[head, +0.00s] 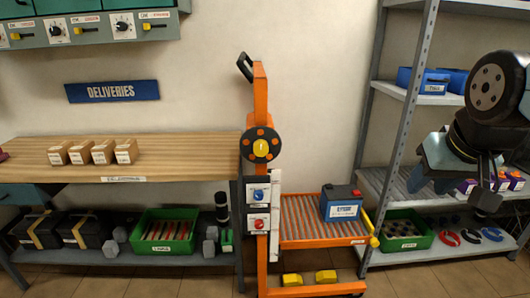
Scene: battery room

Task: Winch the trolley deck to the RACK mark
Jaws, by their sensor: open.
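The orange trolley (261,100) stands between the bench and the rack. Its roller deck (300,240) is low, around the height of the rack's lower shelves. A blue battery (340,208) with a white label stands upright on the deck. A dark round hub (260,145) with orange dots and a yellow centre sits on the mast. Below it are a blue knob (258,195) and a red knob (259,223) on white plates. A pale strip (275,215) runs beside the mast; no RACK lettering is readable. My gripper (486,208) is at the right, before the rack, apart from the trolley, apparently empty.
The grey rack (408,120) holds blue bins (425,80), a green crate (405,232) and coloured rings (470,236). A wooden bench (190,155) with small boxes stands left, under a DELIVERIES sign (112,91). Yellow blocks (326,276) lie low at the trolley base.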

